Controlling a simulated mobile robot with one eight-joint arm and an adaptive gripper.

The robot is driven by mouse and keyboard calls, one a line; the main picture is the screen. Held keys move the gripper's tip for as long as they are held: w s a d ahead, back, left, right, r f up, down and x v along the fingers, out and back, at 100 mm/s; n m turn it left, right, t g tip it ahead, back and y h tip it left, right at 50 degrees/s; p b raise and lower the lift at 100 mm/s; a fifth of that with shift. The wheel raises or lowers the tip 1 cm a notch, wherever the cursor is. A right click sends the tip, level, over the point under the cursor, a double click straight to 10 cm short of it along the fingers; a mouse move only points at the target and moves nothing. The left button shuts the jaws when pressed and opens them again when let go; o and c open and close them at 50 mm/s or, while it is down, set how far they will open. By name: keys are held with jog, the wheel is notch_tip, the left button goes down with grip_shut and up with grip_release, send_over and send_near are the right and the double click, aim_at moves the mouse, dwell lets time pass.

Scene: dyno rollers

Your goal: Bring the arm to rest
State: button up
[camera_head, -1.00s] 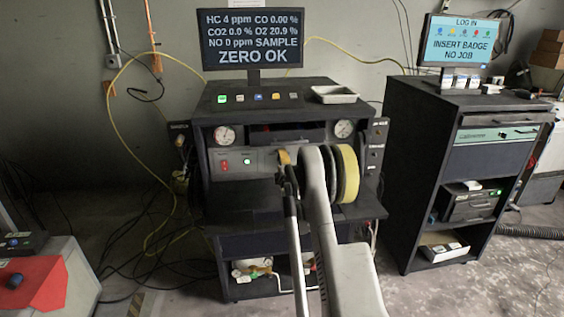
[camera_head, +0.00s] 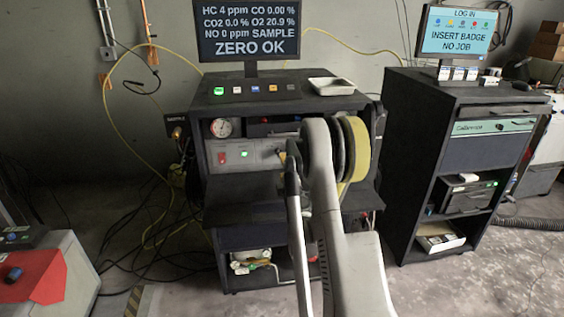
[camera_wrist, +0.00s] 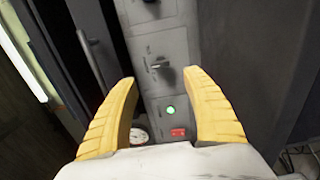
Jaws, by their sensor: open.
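My arm (camera_head: 335,200) reaches up and forward from the bottom of the head view, in front of the dark analyzer cabinet (camera_head: 262,190). In the wrist view my gripper (camera_wrist: 160,78) has two yellow fingers spread apart with nothing between them. Beyond the fingers is a grey panel (camera_wrist: 165,95) with a lit green lamp (camera_wrist: 170,110), a red switch (camera_wrist: 178,132) and a dark knob. No contact between the fingers and the panel shows.
The analyzer cabinet carries a monitor (camera_head: 249,30) reading ZERO OK, a row of buttons and a white tray (camera_head: 332,87). A second cabinet (camera_head: 420,170) with a login screen (camera_head: 463,35) stands right. A red and grey machine (camera_head: 45,280) is at lower left. Cables lie on the left floor.

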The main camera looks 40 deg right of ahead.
jog(key=shift+s+a, duration=0.2)
jog(key=shift+s, duration=0.15)
dwell(0.3)
jog(key=s+a+r+m+g, duration=0.2)
jog(key=s+a+r+m, duration=0.15)
jog(key=a+r, duration=0.35)
jog(key=s+a+r+m+g, duration=0.1)
jog(key=s+a+r+m, duration=0.1)
jog(key=a+r+m, duration=0.45)
jog(key=s+a+f+m+g+y, duration=0.1)
jog(key=s+a+f+g+y, duration=0.1)
jog(key=s+a, duration=1)
jog(key=s+a+f+g+y, duration=0.3)
jog(key=s+a+y, duration=0.4)
jog(key=s+a, duration=0.6)
jog(key=a+f, duration=0.1)
jog(key=a, duration=0.2)
jog(key=shift+s+f+m, duration=0.15)
jog(key=shift+f+m, duration=0.05)
jog(key=shift+m, duration=0.2)
